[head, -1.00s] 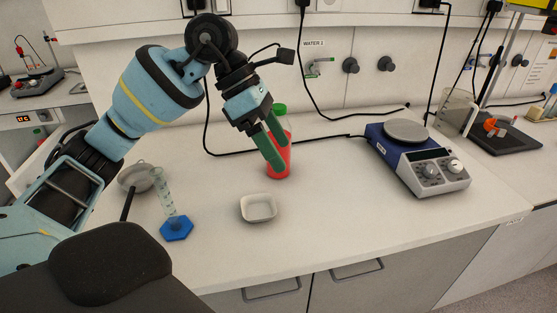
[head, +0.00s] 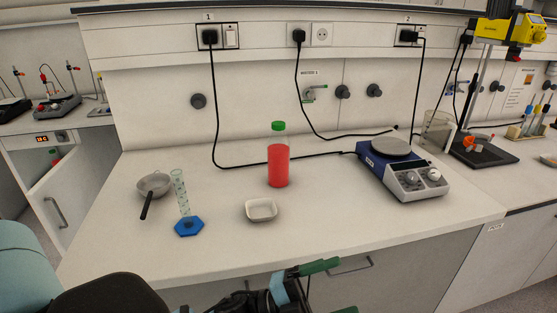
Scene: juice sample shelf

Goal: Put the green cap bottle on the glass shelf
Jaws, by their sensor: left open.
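The green cap bottle (head: 278,160) stands upright on the white bench, clear with red liquid and a green cap. It is in the middle of the head view, with nothing touching it. My left gripper (head: 346,286) is at the bottom edge of the view, low in front of the bench. Its green fingers are apart and empty, and the lower finger is partly cut off by the frame. My right gripper is not in view. I cannot make out a glass shelf in this view.
A white dish (head: 261,210) sits just in front of the bottle. A graduated cylinder (head: 183,200) and a grey bowl with a handle (head: 155,184) stand to the left. A blue hotplate (head: 402,170) is to the right. Black cables run behind the bottle.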

